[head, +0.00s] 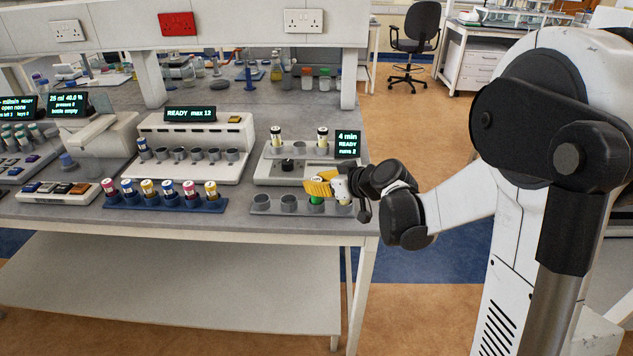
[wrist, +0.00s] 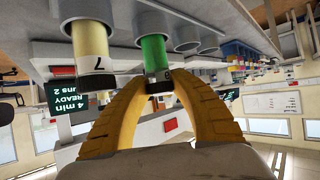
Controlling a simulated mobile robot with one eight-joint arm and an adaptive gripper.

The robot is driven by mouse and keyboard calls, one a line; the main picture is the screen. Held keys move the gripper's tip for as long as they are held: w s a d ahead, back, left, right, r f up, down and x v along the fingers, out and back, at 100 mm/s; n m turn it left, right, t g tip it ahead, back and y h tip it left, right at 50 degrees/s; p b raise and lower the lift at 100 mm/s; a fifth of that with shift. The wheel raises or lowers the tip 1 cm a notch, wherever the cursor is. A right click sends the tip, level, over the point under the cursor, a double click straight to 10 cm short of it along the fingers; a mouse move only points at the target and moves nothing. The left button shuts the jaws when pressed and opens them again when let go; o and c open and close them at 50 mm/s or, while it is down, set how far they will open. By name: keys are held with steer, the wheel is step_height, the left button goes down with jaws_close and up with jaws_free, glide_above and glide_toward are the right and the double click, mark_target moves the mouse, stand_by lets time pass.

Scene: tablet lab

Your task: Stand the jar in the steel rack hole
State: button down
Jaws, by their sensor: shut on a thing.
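A green jar (wrist: 154,54) with a dark cap marked 8 is held between the yellow fingertips of my gripper (wrist: 158,76). The wrist view is upside down. The jar's lower end lines up with a grey cup of the steel rack (head: 275,210) and looks to be inside its rim. I cannot tell whether it rests on the bottom. In the head view the green jar (head: 316,201) shows just under my gripper (head: 318,187), at the rack's third hole from the left. The two left holes are empty.
A cream jar (wrist: 92,45) marked 7 stands close beside the green one. Behind the rack is a machine with a "4 min READY" display (head: 347,143) and two dark-capped jars. A blue rack (head: 165,203) of coloured jars stands left.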

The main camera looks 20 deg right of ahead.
steer(key=shift+s+f+b, duration=0.1)
steer(key=shift+f+b, duration=0.5)
steer(key=shift+f, duration=0.1)
steer(key=c, duration=1.1)
jaws_free()
steer(key=v, duration=1.2)
steer(key=shift+a, duration=0.1)
